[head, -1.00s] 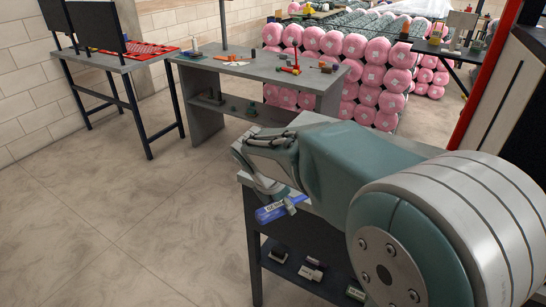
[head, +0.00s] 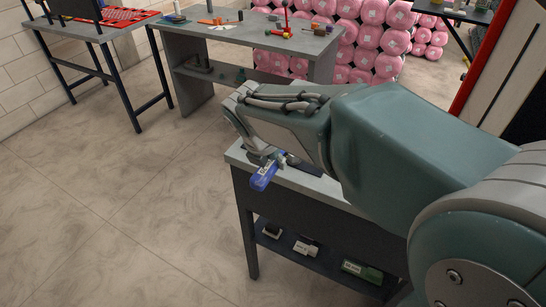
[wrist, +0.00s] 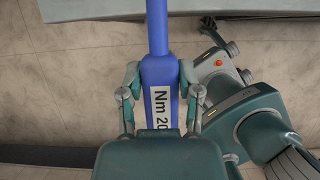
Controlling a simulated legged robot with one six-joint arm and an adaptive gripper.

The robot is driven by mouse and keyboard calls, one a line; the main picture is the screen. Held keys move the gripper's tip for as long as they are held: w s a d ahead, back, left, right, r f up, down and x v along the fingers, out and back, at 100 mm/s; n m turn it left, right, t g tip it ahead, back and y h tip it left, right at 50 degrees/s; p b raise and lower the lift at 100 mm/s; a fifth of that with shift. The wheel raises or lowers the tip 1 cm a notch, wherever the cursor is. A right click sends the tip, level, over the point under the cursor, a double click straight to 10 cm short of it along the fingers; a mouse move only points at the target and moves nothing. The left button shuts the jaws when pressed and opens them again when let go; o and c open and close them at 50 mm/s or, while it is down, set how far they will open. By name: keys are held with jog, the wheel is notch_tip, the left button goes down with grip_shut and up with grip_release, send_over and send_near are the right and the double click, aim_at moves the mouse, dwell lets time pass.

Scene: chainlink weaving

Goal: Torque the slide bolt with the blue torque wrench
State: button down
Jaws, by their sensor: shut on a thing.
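The blue torque wrench (head: 264,175) is held at the end of my arm, in front of the left end of a grey-topped workbench. In the wrist view the wrench (wrist: 158,45) runs up the picture from between my fingers, and its white label reads "Nm 20". My gripper (wrist: 160,78) is closed around the wide labelled part, one finger on each side. In the head view my gripper (head: 270,161) is small and partly hidden by the wrench and my arm. The wrench's far end is cut off in the wrist view. I cannot make out the slide bolt in either view.
The near workbench (head: 318,184) has a lower shelf with small boxes (head: 305,247). A grey table (head: 190,38) with tools stands behind, and a dark-legged table (head: 75,33) stands at the left. Pink rolls (head: 375,35) are stacked at the back. The floor at left is clear.

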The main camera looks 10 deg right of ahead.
jog(key=f, duration=0.1)
jog(key=a+f, duration=0.1)
jog(key=f, duration=0.1)
jog(key=shift+a, duration=0.1)
jog(key=shift+d+f, duration=0.2)
jog(key=shift+f, duration=0.4)
jog(key=shift+d+f, duration=0.15)
jog(key=shift+f, duration=0.4)
jog(key=shift+a, duration=0.3)
jog(key=shift+d, duration=0.25)
jog(key=shift+f, duration=1.75)
jog(key=shift+a+r, duration=0.1)
jog(key=shift+r, duration=0.05)
